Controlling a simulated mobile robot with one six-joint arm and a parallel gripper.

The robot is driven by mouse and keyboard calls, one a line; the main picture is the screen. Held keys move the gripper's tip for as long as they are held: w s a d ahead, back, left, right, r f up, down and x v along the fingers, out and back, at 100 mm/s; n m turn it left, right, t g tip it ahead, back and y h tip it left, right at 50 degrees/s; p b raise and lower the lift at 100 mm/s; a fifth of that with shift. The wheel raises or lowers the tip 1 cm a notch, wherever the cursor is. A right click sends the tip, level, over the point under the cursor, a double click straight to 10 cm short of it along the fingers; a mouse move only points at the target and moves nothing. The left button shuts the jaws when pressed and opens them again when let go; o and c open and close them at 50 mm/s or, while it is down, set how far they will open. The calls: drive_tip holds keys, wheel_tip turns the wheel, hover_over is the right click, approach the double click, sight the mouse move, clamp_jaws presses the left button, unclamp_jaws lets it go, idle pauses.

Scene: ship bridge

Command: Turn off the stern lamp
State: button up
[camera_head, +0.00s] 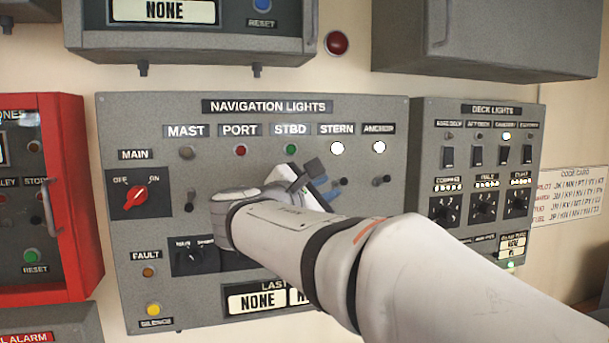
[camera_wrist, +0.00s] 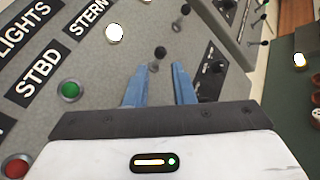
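The stern lamp (camera_head: 337,148) is a lit white lamp under the STERN label on the grey navigation lights panel (camera_head: 120,225). It also shows lit in the wrist view (camera_wrist: 115,33). Below it is the stern switch (camera_head: 342,182), a small lever with a black knob. In the wrist view this switch (camera_wrist: 160,52) stands just beyond and between my fingertips, apparently untouched. My gripper (camera_head: 326,191) is at the panel, left of the switch in the head view. Its two blue fingers (camera_wrist: 157,73) are apart with nothing between them. My gripper and arm hide the switches under PORT and STBD.
The anchor lamp (camera_head: 379,147) is lit white, with its lever (camera_head: 383,180) close to the right of the stern switch. The green STBD lamp (camera_wrist: 70,91) is left of my fingers. The deck lights panel (camera_head: 420,150) juts out on the right.

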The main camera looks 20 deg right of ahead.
sight(341, 183)
drive_tip(key=p+x, duration=0.2)
drive_tip(key=x, duration=0.5)
drive_tip(key=shift+w+d, duration=0.15)
drive_tip(key=shift+d, duration=0.15)
drive_tip(key=shift+c, duration=0.4)
clamp_jaws()
drive_tip(key=shift+a, duration=0.2)
drive_tip(key=shift+d, duration=0.15)
drive_tip(key=shift+f+b, duration=0.15)
drive_tip(key=shift+b, duration=0.3)
